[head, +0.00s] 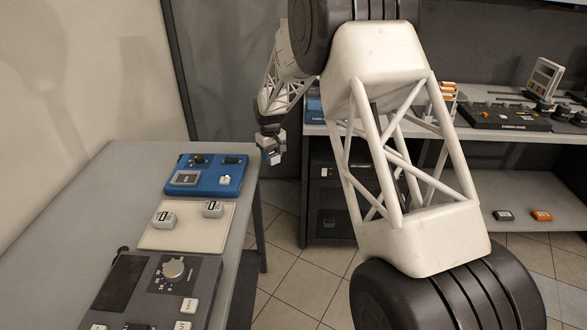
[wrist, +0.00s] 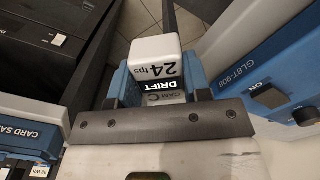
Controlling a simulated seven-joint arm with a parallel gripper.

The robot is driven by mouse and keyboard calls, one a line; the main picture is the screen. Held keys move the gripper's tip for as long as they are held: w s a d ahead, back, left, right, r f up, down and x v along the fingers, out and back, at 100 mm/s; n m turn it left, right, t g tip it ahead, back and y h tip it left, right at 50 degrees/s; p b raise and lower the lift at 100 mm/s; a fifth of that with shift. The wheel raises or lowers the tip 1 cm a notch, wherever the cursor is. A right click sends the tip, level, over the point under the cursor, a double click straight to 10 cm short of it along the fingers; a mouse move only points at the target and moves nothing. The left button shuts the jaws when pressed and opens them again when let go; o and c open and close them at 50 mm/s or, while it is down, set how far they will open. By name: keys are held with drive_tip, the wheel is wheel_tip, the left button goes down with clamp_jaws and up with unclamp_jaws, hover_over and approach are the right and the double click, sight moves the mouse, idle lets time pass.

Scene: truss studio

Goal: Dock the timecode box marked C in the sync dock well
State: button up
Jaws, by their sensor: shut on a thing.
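My gripper (head: 270,140) hangs in the air by the right edge of the left table, near its far end. In the wrist view the gripper (wrist: 158,100) is shut on a white timecode box (wrist: 155,48), held between its blue-padded fingers. Its label reads "24 fps", "DRIFT" and "CAM C". The held box also shows small in the head view (head: 275,157). I cannot tell for sure which unit is the sync dock. A blue unit (head: 230,164) with a grey square panel and a small white part lies on the left table, left of my gripper.
A grey panel (head: 205,270) with a dial stands nearer. A gap of tiled floor separates the table from a crowded shelf (head: 465,130). In the wrist view, a blue unit marked "GLBT-908" (wrist: 265,65) is close at right.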

sight(187, 179)
drive_tip(key=s+a+r+n, duration=0.1)
drive_tip(key=a+r, duration=0.1)
drive_tip(key=a, duration=0.2)
drive_tip(key=s+a+r+n, duration=0.1)
drive_tip(key=s+a+r, duration=0.1)
drive_tip(key=a, duration=0.2)
drive_tip(key=s+a+r+n, duration=0.1)
drive_tip(key=a+r, duration=0.1)
drive_tip(key=a, duration=0.2)
drive_tip(key=shift+s+a+n, duration=0.2)
drive_tip(key=shift+a+n, duration=0.1)
drive_tip(key=shift+n, duration=0.1)
drive_tip(key=s+a+r+n, duration=0.1)
drive_tip(key=s+a+n, duration=0.1)
drive_tip(key=a, duration=0.3)
drive_tip(key=s+a+r+n, duration=0.1)
drive_tip(key=s+a+n, duration=0.1)
drive_tip(key=s+a, duration=0.2)
drive_tip(key=s+a+n, duration=0.2)
drive_tip(key=s+a, duration=0.1)
drive_tip(key=a, duration=0.3)
drive_tip(key=shift+s+r, duration=0.25)
drive_tip(key=shift+r, duration=0.15)
drive_tip(key=shift+d+f, duration=0.1)
drive_tip(key=shift+f, duration=0.15)
drive_tip(key=shift+f, duration=2.65)
drive_tip(key=shift+f, duration=0.5)
drive_tip(key=o, duration=0.7)
drive_tip(key=shift+r, duration=0.15)
